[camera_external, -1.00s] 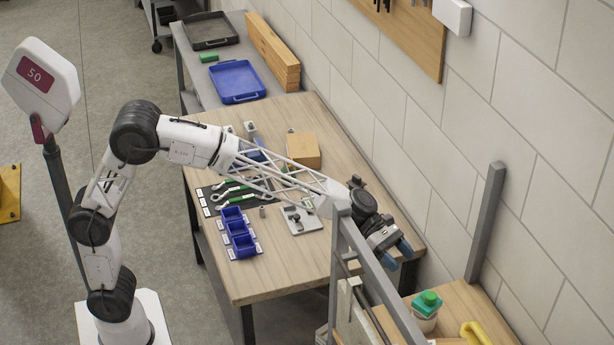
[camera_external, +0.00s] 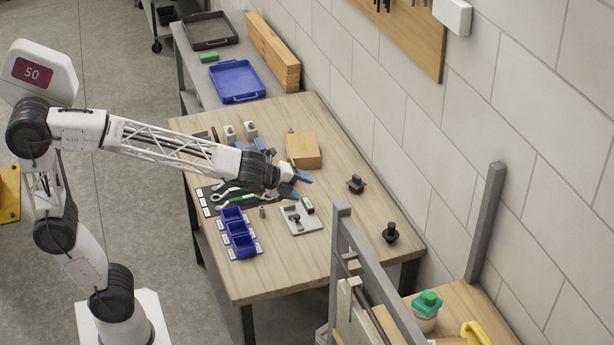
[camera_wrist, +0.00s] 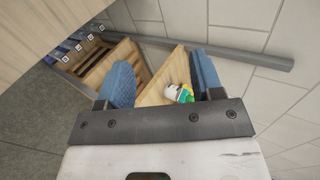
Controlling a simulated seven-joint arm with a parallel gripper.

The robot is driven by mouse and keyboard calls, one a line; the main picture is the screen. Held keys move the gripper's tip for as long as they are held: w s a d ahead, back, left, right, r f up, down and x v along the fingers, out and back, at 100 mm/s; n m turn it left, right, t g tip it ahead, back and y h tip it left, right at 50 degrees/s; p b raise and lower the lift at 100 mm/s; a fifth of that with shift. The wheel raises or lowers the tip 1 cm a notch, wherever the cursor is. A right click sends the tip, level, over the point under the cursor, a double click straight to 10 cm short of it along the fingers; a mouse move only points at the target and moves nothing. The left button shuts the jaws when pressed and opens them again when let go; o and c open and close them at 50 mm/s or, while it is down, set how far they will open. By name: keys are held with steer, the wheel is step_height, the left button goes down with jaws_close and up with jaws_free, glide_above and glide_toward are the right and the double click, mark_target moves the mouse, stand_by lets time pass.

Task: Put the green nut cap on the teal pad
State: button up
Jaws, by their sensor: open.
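A bright green cap-like piece (camera_external: 428,300) sits on top of a pale jar (camera_external: 425,315) on the wooden shelf at the lower right; I cannot tell for sure that it is the nut cap. It also shows small in the wrist view (camera_wrist: 187,95), between my fingers but far beyond them. No teal pad can be made out clearly in either view. My gripper (camera_external: 297,183) is open and empty, with blue fingers, above the middle of the workbench, well left of and behind the jar. In the wrist view its two fingers (camera_wrist: 162,75) stand wide apart.
The workbench (camera_external: 290,270) holds blue bins (camera_external: 238,235), a grey plate (camera_external: 302,220), a wooden block (camera_external: 303,150) and black knob-like parts (camera_external: 391,232). A grey metal frame (camera_external: 375,270) rises between bench and shelf. A yellow piece (camera_external: 474,333) lies beside the jar.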

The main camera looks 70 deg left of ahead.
steer(key=s+a+f+n+g, duration=0.2)
steer(key=s+n, duration=0.4)
steer(key=s, duration=0.5)
steer(key=s+a+f+n+g, duration=0.2)
steer(key=s+f+n, duration=0.4)
steer(key=s, duration=0.5)
steer(key=s+a+f+n+g, duration=0.3)
steer(key=s+n, duration=0.3)
steer(key=s, duration=0.5)
steer(key=shift+f+n+g, duration=0.4)
steer(key=shift+g, duration=0.4)
